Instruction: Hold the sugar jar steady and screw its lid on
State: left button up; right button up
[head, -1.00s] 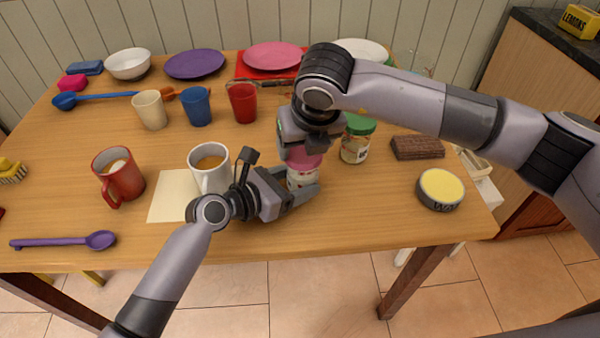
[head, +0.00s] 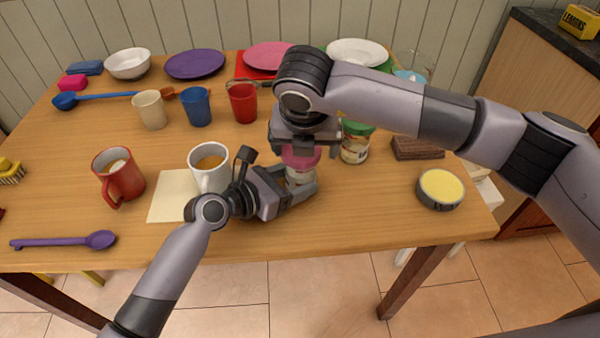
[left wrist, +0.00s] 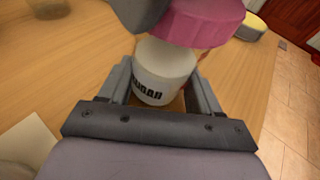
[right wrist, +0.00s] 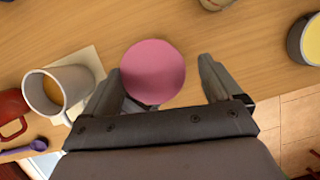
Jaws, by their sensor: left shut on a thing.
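The sugar jar (head: 297,176) stands upright on the table with its white, partly hidden "SUGAR" label (left wrist: 160,77) facing the left wrist camera. My left gripper (head: 301,186) is shut on the jar body, one finger on each side. My right gripper (head: 305,149) points down over the lid. In the right wrist view its fingers stand open around the round lid (right wrist: 153,71), with a clear gap on the right side.
A green-lidded jar (head: 355,145) stands close to the right. A white mug (head: 207,170) stands left of the left gripper by a cream napkin (head: 168,200). A brown block (head: 417,148) and a yellow-topped tin (head: 440,188) lie farther right.

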jog(key=n+y, duration=0.1)
jog(key=n, duration=0.3)
jog(key=shift+y, duration=0.3)
jog(key=n+y, duration=0.1)
jog(key=n, duration=0.1)
jog(key=n+g+y, duration=0.1)
jog(key=n, duration=0.2)
jog(key=n+g+y, duration=0.1)
jog(key=n, duration=0.3)
jog(key=shift+w, duration=0.1)
jog(key=shift+r+n+g+y, duration=0.15)
jog(key=shift+n+g, duration=0.35)
jog(key=shift+n, duration=0.85)
jog(key=shift+f+n+g+y, duration=0.1)
jog(key=shift+n+g+y, duration=0.3)
jog(key=shift+n, duration=0.95)
